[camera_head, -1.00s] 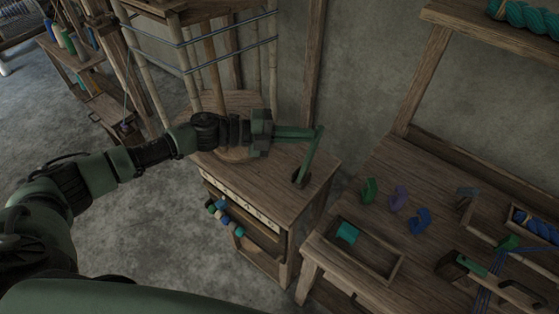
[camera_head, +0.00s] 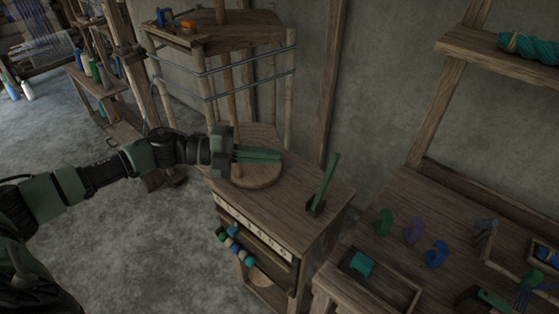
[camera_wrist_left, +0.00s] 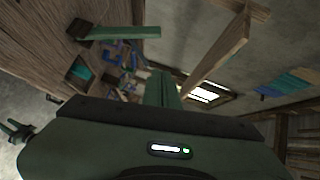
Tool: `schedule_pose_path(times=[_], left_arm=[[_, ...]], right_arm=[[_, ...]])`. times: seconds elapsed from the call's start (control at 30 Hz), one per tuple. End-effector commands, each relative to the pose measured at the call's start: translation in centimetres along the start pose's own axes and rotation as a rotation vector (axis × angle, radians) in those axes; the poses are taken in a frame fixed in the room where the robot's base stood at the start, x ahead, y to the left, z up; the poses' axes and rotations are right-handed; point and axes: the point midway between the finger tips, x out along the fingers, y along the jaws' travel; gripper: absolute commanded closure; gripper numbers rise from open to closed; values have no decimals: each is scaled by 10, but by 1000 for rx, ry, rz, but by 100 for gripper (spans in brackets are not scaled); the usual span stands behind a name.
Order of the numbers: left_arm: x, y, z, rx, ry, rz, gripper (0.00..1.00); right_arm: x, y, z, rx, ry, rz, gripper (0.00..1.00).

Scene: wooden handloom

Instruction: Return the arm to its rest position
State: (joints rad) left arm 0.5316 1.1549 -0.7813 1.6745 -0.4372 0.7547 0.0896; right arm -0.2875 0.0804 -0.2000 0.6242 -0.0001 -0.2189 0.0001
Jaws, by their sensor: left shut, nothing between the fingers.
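My left arm comes in from the left in the head view. Its left gripper (camera_head: 280,156) is shut and empty, with its green fingers together, above the round wooden disc (camera_head: 258,176) on the cabinet top. A green upright lever (camera_head: 327,181) in a dark slotted base stands on the cabinet to the right of the fingertips, apart from them. In the left wrist view the shut fingers (camera_wrist_left: 161,88) point away from the camera and the green lever (camera_wrist_left: 120,33) shows at upper left. My right gripper is not in view.
The wooden cabinet (camera_head: 300,222) holds colored spools on its front. A bamboo-post frame (camera_head: 215,35) with blue cords stands behind the arm. On the right, a workbench (camera_head: 405,255) carries colored yarn pieces and a tray with a teal block (camera_head: 361,263). Grey floor lies open at lower left.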

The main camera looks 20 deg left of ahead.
Motion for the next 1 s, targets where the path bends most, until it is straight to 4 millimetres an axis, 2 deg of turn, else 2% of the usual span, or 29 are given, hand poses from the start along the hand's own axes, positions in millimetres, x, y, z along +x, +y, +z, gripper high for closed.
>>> schedule_pose_path(times=[0.2,0.47,0.57,0.63,0.8,0.87,0.93,1.0], left_arm=[[0,0,0,0,1,0,100],[1,0,0,-2,0,-3,100],[13,0,-3,-26,-20,-36,100],[32,0,-6,-71,-62,-92,100],[77,4,-9,-314,-288,-285,100],[82,13,-8,-433,-396,-338,100],[80,29,-7,-584,-531,-380,100],[71,53,-9,-748,-671,-398,100]], right_arm=[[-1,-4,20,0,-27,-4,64],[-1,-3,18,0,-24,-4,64],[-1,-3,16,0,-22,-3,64],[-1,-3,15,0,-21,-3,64],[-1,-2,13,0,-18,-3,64],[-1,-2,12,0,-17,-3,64],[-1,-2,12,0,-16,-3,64],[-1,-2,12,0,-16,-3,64]])
